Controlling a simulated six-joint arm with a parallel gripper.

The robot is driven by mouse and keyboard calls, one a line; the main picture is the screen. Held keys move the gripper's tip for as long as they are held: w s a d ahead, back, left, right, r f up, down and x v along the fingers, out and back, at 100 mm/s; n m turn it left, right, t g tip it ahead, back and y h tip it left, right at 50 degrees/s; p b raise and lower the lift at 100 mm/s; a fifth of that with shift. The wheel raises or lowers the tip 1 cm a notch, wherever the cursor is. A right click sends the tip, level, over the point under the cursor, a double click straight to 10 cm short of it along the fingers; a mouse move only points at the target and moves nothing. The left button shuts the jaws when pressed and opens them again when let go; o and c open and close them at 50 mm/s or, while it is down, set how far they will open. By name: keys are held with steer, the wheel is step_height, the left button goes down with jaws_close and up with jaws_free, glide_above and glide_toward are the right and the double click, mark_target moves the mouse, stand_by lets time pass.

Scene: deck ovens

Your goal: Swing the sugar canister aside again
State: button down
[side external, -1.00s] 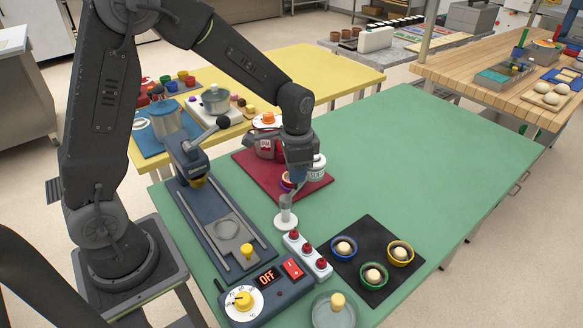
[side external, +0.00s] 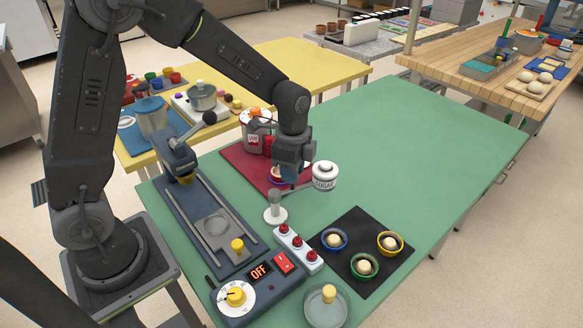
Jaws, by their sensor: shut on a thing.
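The sugar canister (side external: 325,176), white with a dark label and a knobbed lid, sits at the end of a thin swing arm (side external: 300,187). The swing arm runs from a white post (side external: 274,208) at the lower left. The canister is just right of the red mat (side external: 240,160), over the green tabletop. My gripper (side external: 289,182) points down just left of the canister, shut at the swing arm. Its fingertips are partly hidden, so the exact grip spot is unclear.
A red-and-white pot (side external: 257,132) and a partly hidden bowl (side external: 276,176) stand on the red mat beside my gripper. Three red-topped buttons (side external: 297,243) and a dark mat (side external: 378,272) with three bowls lie in front. The green table (side external: 425,165) is clear to the right.

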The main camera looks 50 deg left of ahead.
steer(key=shift+d, duration=0.1)
stand_by(0.3)
steer(key=c, duration=0.9)
jaws_free()
steer(key=shift+c, duration=0.2)
steer(key=shift+r, duration=0.1)
step_height(320, 180, up, 14)
steer(key=s+r+n+t, duration=0.2)
steer(key=s+n+t, duration=0.3)
steer(key=s+n, duration=0.7)
steer(key=s, duration=0.6)
steer(key=shift+s+a+t, duration=0.3)
steer(key=shift+s+a, duration=0.05)
steer(key=shift+a, duration=0.05)
